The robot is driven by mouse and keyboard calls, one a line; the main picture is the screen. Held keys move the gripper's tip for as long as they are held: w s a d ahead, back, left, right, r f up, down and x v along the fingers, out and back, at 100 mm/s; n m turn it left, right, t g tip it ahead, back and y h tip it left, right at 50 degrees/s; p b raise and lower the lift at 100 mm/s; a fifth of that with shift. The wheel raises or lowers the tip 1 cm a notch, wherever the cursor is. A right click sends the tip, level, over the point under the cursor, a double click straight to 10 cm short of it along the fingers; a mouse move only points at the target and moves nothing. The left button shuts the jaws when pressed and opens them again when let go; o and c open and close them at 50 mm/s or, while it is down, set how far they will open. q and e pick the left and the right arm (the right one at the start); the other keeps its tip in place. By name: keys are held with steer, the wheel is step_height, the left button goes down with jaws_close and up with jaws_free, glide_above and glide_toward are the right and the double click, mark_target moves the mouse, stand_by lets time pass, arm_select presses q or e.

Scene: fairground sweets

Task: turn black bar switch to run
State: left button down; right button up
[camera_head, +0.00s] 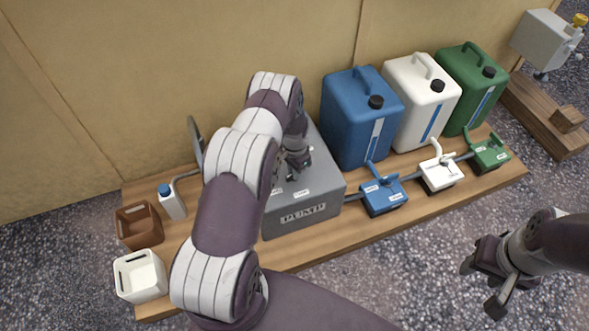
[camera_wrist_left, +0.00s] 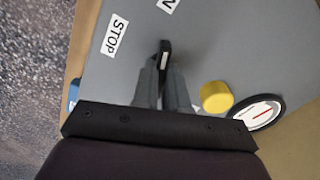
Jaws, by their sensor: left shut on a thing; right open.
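The grey pump box (camera_head: 320,215), lettered PUMP, stands on the wooden bench. My left gripper (camera_head: 292,172) reaches down onto its top. In the left wrist view, my left gripper (camera_wrist_left: 165,80) is shut on the black bar switch (camera_wrist_left: 165,50), whose end shows between and beyond the fingers. A STOP label (camera_wrist_left: 115,35) lies left of the bar. Another label (camera_wrist_left: 168,4), cut off with only an N clear, lies beyond the bar's end. The fingers hide much of the switch, so its exact setting is unclear. My right gripper (camera_head: 481,285) is open and empty, off the bench's front.
A yellow knob (camera_wrist_left: 216,97) and a round gauge (camera_wrist_left: 257,112) sit right of the fingers. Blue (camera_head: 350,115), white (camera_head: 410,100) and green (camera_head: 462,90) canisters stand right of the pump, with small valve boxes (camera_head: 383,196) in front. A white bottle (camera_head: 171,203) stands left.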

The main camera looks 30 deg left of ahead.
stand_by(0.5)
arm_select(q)
steer(key=c, duration=1.2)
jaws_free()
steer(key=shift+o, duration=0.2)
step_height(320, 180, up, 13)
steer(key=p, duration=0.4)
steer(key=shift+f+p, duration=0.2)
steer(key=shift+p, duration=0.2)
